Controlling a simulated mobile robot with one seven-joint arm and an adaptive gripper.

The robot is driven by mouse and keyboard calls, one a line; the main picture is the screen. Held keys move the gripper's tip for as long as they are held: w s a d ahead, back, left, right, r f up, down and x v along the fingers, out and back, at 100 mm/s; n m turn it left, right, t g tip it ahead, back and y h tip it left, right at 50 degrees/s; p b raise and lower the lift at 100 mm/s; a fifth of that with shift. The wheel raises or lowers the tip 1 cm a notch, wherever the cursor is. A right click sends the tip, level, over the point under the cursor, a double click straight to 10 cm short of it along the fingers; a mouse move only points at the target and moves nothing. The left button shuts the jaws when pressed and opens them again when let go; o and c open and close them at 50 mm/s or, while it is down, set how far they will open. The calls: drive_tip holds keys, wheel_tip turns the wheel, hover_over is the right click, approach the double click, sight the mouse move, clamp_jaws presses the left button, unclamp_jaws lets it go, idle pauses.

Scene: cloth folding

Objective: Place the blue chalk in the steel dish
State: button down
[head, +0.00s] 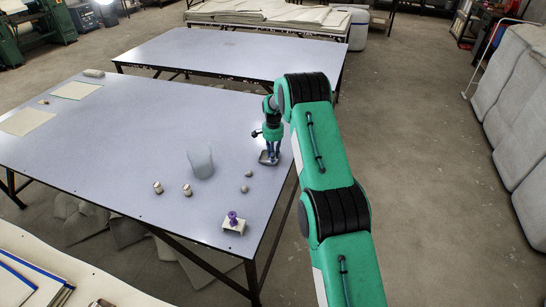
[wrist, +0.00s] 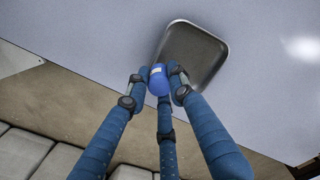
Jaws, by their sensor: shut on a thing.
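The steel dish (wrist: 205,47) is a shallow square metal tray near the table's right edge. In the head view the steel dish (head: 264,160) shows partly under my gripper (head: 270,150). In the wrist view my gripper (wrist: 159,80) is shut on the blue chalk (wrist: 158,84), a short blue cylinder between the fingertips. The chalk overlaps the dish's near left corner in this view. I cannot tell its height above the dish. The chalk cannot be made out in the head view.
A translucent cup (head: 200,162) stands left of the dish. Two small cylinders (head: 187,190), two small round things (head: 249,174) and a purple item on a small stand (head: 233,222) are nearer. Papers (head: 30,121) lie far left. The table middle is clear.

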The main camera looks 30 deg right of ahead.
drive_tip(key=shift+f, duration=0.25)
idle(0.3)
drive_tip(key=c, duration=1.5)
unclamp_jaws()
drive_tip(key=shift+r, duration=0.1)
wheel_tip(320, 180, up, 12)
drive_tip(key=p, duration=0.2)
drive_tip(key=shift+r+p, duration=0.2)
drive_tip(key=shift+p, duration=0.2)
drive_tip(key=shift+r, duration=0.15)
